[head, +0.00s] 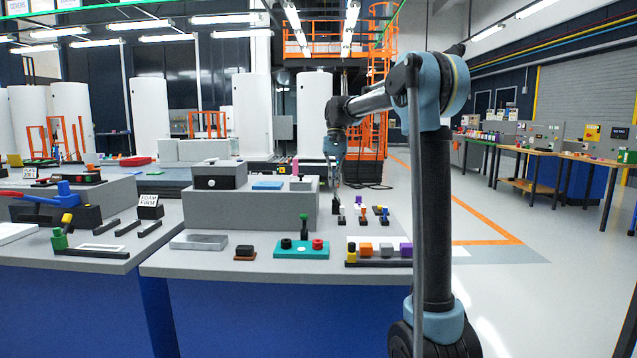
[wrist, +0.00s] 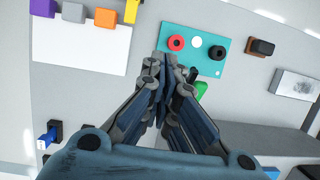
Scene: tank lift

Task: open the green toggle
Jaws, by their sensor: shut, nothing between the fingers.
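The green toggle (head: 304,225) stands upright on a teal plate (head: 285,252), between a black knob (head: 286,244) and a red knob (head: 317,244). In the wrist view its green top (wrist: 201,89) shows just beside my fingers, which partly cover it. The teal plate (wrist: 205,68) lies beyond the fingertips there. My gripper (head: 336,185) hangs pointing down, behind and to the right of the toggle in the head view. In the wrist view my gripper (wrist: 167,58) is shut and empty. I cannot tell whether it touches the toggle.
A grey raised block (head: 262,210) stands behind the plate. Coloured blocks (head: 387,249) sit to its right, small switches (head: 362,217) behind them. A brown-and-black piece (head: 245,252) and a metal slab (head: 199,242) lie left. The table front (head: 270,268) is clear.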

